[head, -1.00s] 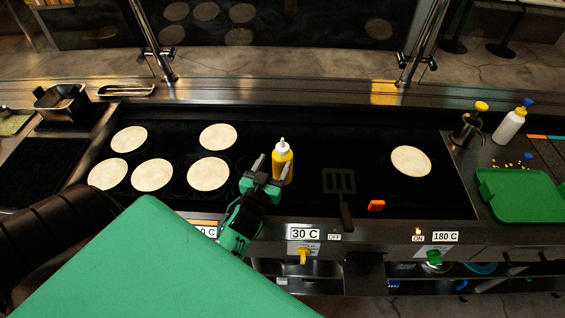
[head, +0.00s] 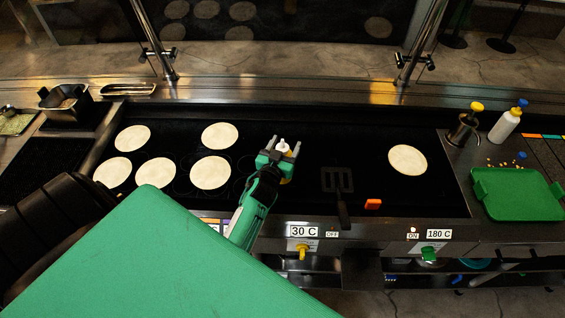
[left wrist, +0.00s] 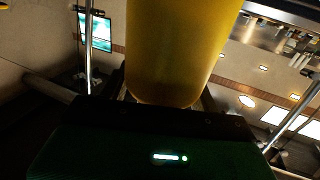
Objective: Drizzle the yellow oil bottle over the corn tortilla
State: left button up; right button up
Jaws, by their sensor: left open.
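The yellow oil bottle (head: 283,147) stands upright on the griddle, its white nozzle showing between my left gripper's fingers in the head view. Its yellow body (left wrist: 175,50) fills the middle of the left wrist view, close to the palm. My left gripper (head: 284,150) is open with one finger on each side of the bottle. Whether the fingers touch it I cannot tell. A single pale round tortilla (head: 408,159) lies on the right part of the griddle. Several similar tortillas (head: 210,172) lie on the left part. My right gripper is not in view.
A dark spatula (head: 338,181) and an orange block (head: 373,204) lie right of the bottle. Bare griddle lies between bottle and right tortilla.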

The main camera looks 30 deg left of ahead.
pick_arm(q)
jog(key=shift+c, duration=0.2)
grip_shut()
notch_tip(320, 180, up, 20)
jog(key=b, duration=0.2)
jog(key=shift+b, duration=0.3)
jog(key=c, duration=0.6)
grip_release()
grip_shut()
